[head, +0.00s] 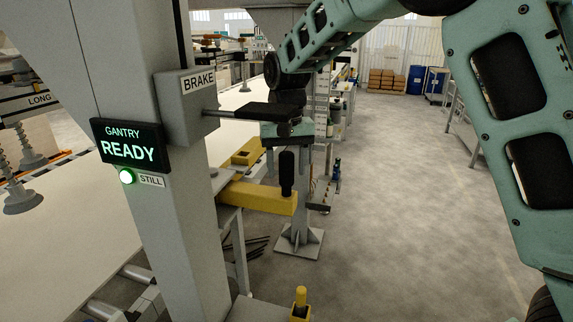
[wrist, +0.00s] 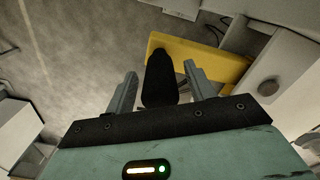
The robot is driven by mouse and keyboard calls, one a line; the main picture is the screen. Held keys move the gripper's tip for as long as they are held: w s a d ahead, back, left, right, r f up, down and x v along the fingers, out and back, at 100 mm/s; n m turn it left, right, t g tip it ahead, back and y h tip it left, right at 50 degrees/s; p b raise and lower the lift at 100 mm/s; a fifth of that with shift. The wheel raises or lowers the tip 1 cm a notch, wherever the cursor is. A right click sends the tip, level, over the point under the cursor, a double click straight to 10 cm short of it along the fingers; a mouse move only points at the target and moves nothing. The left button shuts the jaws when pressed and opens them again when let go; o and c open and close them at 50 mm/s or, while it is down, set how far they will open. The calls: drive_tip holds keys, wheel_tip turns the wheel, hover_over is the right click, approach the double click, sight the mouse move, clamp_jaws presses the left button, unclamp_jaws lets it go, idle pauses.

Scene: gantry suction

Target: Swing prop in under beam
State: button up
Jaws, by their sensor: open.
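The prop, a yellow arm (head: 256,197), sticks out to the right from beside the grey gantry post in the head view. A black upright handle (head: 287,172) stands near its outer end. The yellow arm also shows in the wrist view (wrist: 215,67). There the black handle (wrist: 158,88) lies between the two grey fingers of my gripper (wrist: 160,68), with gaps on both sides. My gripper is open, and its teal body (head: 287,130) is just above the handle in the head view.
A BRAKE box (head: 186,98) on the post carries a lever with a black grip (head: 262,111), close in front of my gripper. The sign (head: 128,147) reads GANTRY READY; the green STILL lamp (head: 126,177) is lit. A yellow peg (head: 300,297) stands low. Floor at right is clear.

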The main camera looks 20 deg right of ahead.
drive_tip(key=shift+f, duration=0.5)
